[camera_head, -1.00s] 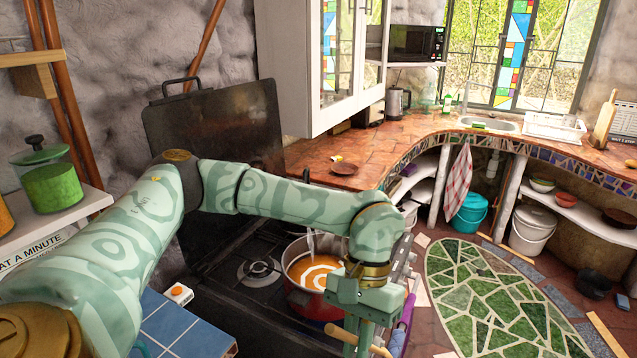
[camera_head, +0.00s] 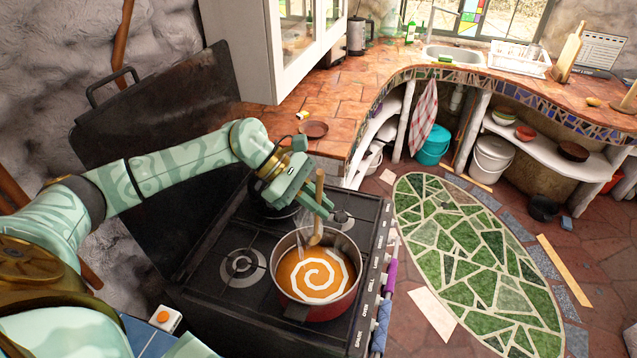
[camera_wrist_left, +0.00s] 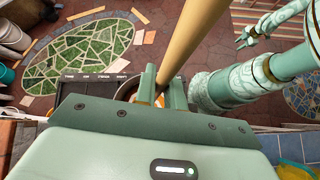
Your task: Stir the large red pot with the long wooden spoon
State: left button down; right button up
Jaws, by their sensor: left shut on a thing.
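The large red pot (camera_head: 318,308) stands on the front of the stove in the head view, full of orange soup with a white spiral on it. My left gripper (camera_head: 318,203) is shut on the handle of the long wooden spoon (camera_head: 319,182), above the pot's far side. The spoon is nearly upright, its head down at the far part of the pot's opening; I cannot tell whether it touches the soup. In the left wrist view the spoon's handle (camera_wrist_left: 193,38) rises between the fingers. My right gripper (camera_wrist_left: 243,40) shows small there, apparently open and empty, away from the pot.
The black stove (camera_head: 215,300) has a free burner left of the pot and a raised dark lid (camera_head: 150,140) behind. A small brown dish (camera_head: 314,129) sits on the tiled counter (camera_head: 345,100). Towels hang on the stove's front rail. The floor with its green mosaic (camera_head: 470,250) is open.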

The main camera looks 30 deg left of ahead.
pick_arm(q)
notch_tip(320, 180, down, 16)
jog(key=b, duration=1.2)
jog(key=shift+d+b, duration=0.15)
jog(key=shift+b, duration=0.25)
pick_arm(e)
notch_tip(320, 180, down, 13)
jog(key=s, duration=0.1)
jog(key=shift+s, duration=0.35)
pick_arm(q)
jog(key=shift+d, duration=0.1)
pick_arm(e)
jog(key=shift+r, duration=0.1)
